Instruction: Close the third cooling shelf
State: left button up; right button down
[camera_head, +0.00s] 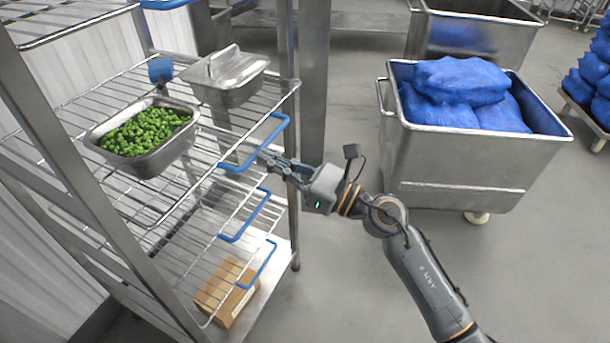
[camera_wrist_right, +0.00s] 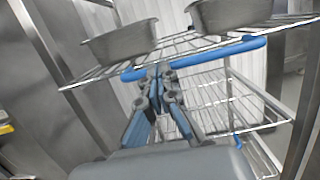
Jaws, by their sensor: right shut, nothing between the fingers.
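A metal rack on the left holds wire cooling shelves, each with a blue handle at its front. The wire shelf (camera_head: 95,98) with the pans has a blue handle (camera_head: 257,147), which also crosses the wrist view (camera_wrist_right: 195,57). Two more blue handles, a middle one (camera_head: 245,217) and a lower one (camera_head: 258,265), sit on shelves below. I cannot tell which shelf counts as the third. My right gripper (camera_head: 264,158) is shut and empty, its fingertips (camera_wrist_right: 160,70) at or very close to the upper handle; contact is unclear. My left gripper is out of view.
A pan of green vegetables (camera_head: 145,170) and a lidded metal pan (camera_head: 225,95) stand on the shelf. A cardboard box (camera_head: 226,292) sits at the rack bottom. A steel cart (camera_head: 460,165) with blue bags stands at right; the floor between is open.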

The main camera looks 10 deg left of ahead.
aim_at(236, 148)
jog(key=x, duration=0.2)
jog(key=f+b+x, duration=0.1)
jog(key=x, duration=0.4)
jog(key=shift+a+f, duration=0.1)
jog(key=shift+f, duration=0.05)
